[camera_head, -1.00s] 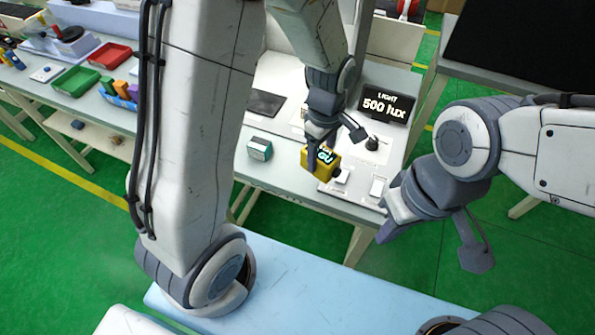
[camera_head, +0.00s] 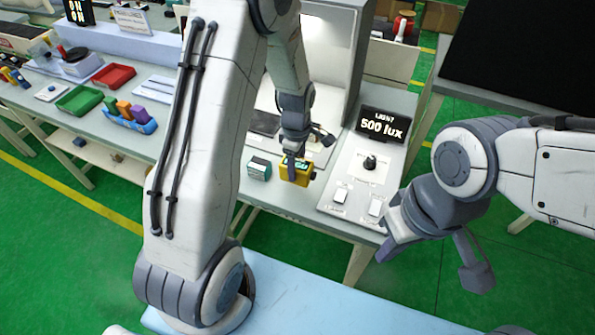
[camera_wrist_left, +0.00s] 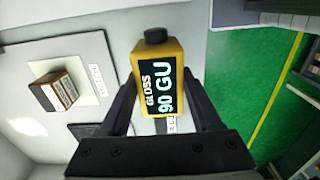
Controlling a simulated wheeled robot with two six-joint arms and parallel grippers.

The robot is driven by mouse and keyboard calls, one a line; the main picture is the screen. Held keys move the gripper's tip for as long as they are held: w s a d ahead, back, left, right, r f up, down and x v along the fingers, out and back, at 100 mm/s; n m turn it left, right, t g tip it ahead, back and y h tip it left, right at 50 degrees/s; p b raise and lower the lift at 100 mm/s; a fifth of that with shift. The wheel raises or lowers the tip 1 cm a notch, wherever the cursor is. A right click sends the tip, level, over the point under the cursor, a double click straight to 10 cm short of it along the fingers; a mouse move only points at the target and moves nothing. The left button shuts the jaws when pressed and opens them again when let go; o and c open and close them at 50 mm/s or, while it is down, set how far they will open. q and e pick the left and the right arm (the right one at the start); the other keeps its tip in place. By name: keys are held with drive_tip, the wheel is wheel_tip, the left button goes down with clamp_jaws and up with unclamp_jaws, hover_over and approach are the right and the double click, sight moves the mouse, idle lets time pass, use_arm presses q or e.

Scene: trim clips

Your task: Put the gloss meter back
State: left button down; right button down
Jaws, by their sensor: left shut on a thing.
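The gloss meter is a yellow block (camera_head: 299,175) with a dark display. In the left wrist view the gloss meter (camera_wrist_left: 158,80) reads "GLOSS 90 GU" and has a black knob at one end. My left gripper (camera_head: 294,160) is shut on it, with one finger on each side. In the head view the meter is at the bench's front part, right of a small teal and white block (camera_head: 259,169). Whether it touches the bench is unclear. My right gripper (camera_head: 425,262) is over the floor beyond the bench's right end, its fingers spread apart and empty.
A control panel (camera_head: 357,183) with a knob and switches lies right of the meter, below a "500 lux" sign (camera_head: 381,124). A light booth (camera_head: 325,50) stands behind. A red tray (camera_head: 114,75), a green tray (camera_head: 79,99) and a blue holder (camera_head: 128,120) are at left.

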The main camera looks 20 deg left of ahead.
use_arm(q)
wheel_tip(320, 180, down, 4)
drive_tip(key=shift+r+p, duration=0.1)
drive_tip(key=shift+p, duration=0.55)
drive_tip(key=shift+f, duration=0.2)
drive_tip(key=shift+f, duration=0.15)
drive_tip(key=shift+c, duration=0.4)
unclamp_jaws()
